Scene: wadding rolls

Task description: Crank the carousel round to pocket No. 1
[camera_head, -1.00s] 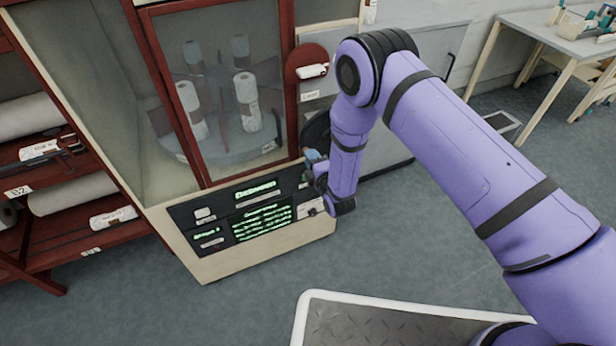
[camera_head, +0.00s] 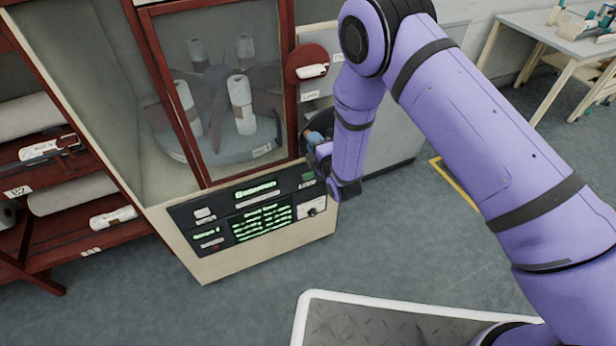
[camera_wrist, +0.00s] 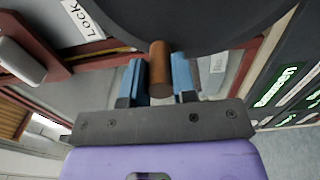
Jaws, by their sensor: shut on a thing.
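The carousel (camera_head: 225,146) is a grey round platform behind the cabinet's window. Several upright pale rolls (camera_head: 242,105) stand on it. Small labels on its rim are too small to read. The crank is a dark disc (camera_wrist: 205,22) with a brown handle (camera_wrist: 160,62), on the cabinet's right side; in the head view my arm partly hides it. My gripper (camera_wrist: 160,82) has its blue fingers on both sides of the handle, shut on it. In the head view my gripper (camera_head: 317,138) is beside the window's lower right corner.
A red lock plate with a white lever (camera_head: 312,71) is above the crank; its "Lock" label (camera_wrist: 83,19) shows in the wrist view. A dark panel with a green-lettered screen (camera_head: 262,222) is below the window. Racks of rolls (camera_head: 70,192) stand left.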

